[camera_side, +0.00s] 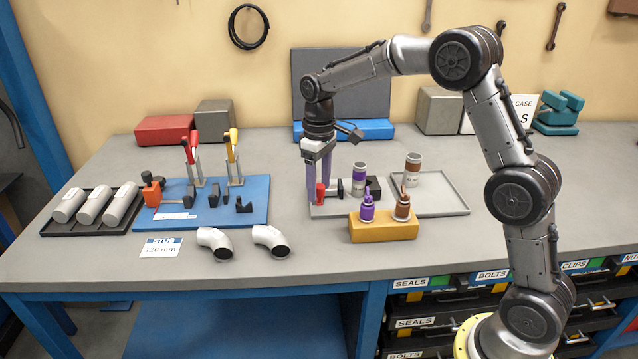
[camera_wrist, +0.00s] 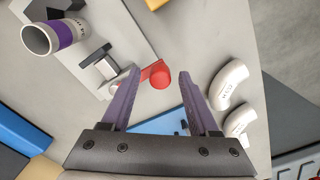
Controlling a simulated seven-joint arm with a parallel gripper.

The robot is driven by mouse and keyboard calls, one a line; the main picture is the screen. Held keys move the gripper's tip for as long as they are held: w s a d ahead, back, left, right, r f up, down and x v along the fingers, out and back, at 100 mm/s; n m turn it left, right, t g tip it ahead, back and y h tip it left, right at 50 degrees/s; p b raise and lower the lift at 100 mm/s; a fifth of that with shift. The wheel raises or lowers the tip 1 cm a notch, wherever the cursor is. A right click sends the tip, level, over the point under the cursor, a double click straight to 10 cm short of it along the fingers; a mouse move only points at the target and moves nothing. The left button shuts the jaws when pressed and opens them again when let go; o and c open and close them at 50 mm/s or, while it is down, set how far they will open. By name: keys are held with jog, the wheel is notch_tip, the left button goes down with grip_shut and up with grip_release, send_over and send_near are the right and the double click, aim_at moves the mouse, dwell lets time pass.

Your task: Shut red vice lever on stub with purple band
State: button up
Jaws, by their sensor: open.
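The stub with the purple band (camera_side: 359,178) stands upright on the left grey plate, beside a black block (camera_side: 374,187). In the wrist view the same stub (camera_wrist: 54,36) shows its open end at upper left. The red vice lever (camera_side: 321,193) lies low on the plate; its rounded red end (camera_wrist: 160,77) is between my fingertips. A black-faced vice jaw (camera_wrist: 96,55) points toward the stub, with a visible gap between them. My gripper (camera_side: 319,183) points down with its purple fingers open; it also shows in the wrist view (camera_wrist: 158,80), apart around the lever. Finger contact cannot be told.
A yellow block (camera_side: 385,232) with purple and brown bottles stands in front. A brown-banded stub (camera_side: 412,165) stands on the right tray (camera_side: 450,207). Left are a blue clamp board (camera_side: 250,210), white elbows (camera_side: 270,238) and a tray of tubes (camera_side: 92,205). Bare bench lies in front.

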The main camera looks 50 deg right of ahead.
grip_shut()
dwell(1.4)
